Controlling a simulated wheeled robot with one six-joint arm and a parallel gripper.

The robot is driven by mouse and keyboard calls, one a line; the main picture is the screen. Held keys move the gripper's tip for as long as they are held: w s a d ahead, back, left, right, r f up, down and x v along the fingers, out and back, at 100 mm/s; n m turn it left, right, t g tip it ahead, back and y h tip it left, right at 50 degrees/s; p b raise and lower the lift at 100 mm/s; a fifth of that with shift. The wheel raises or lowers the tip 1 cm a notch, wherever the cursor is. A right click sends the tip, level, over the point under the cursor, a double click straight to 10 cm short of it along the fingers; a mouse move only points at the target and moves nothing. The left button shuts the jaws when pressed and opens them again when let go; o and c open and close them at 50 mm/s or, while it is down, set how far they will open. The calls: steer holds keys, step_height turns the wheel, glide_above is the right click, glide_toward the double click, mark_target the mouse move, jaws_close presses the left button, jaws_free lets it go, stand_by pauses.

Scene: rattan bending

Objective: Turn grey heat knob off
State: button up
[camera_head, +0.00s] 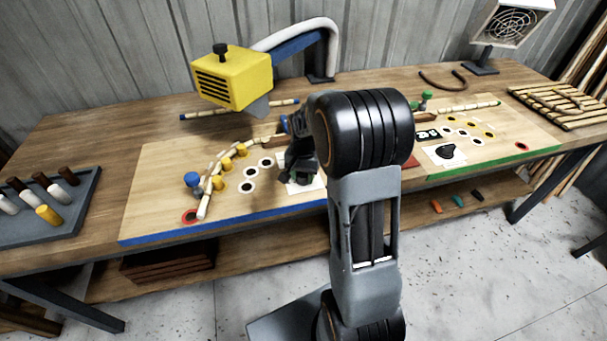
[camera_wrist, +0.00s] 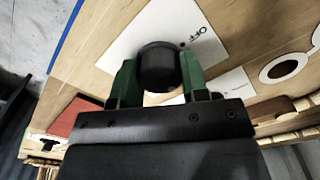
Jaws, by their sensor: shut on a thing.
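A round, dark grey knob (camera_wrist: 158,64) stands on a white card (camera_wrist: 130,45) in the wrist view. The card carries the word "OFF" to the right of the knob. My gripper (camera_wrist: 158,78) has its two green fingers on either side of the knob, shut on it. In the head view my gripper (camera_head: 298,176) is low over the card (camera_head: 317,182) on the left board, and my arm hides most of the knob. I cannot tell from this where the knob's pointer stands.
The left board (camera_head: 150,210) carries a jointed rattan strip (camera_head: 213,175) with yellow and blue pegs. A yellow heater (camera_head: 234,78) stands behind it. On the right board lies another white card with a black knob (camera_head: 446,152). A peg tray (camera_head: 82,213) is at far left.

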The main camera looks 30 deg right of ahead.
mark_target(303, 174)
steer(key=n, duration=0.4)
steer(key=shift+n, duration=0.3)
steer(key=n, duration=0.3)
steer(key=shift+n, duration=0.3)
steer(key=n, duration=0.3)
steer(key=shift+n, duration=2.1)
steer(key=o, duration=0.9)
steer(key=shift+o, duration=0.2)
steer(key=shift+r, duration=0.15)
step_height(303, 174, up, 14)
steer(key=shift+f+p, duration=0.2)
steer(key=shift+p, duration=0.15)
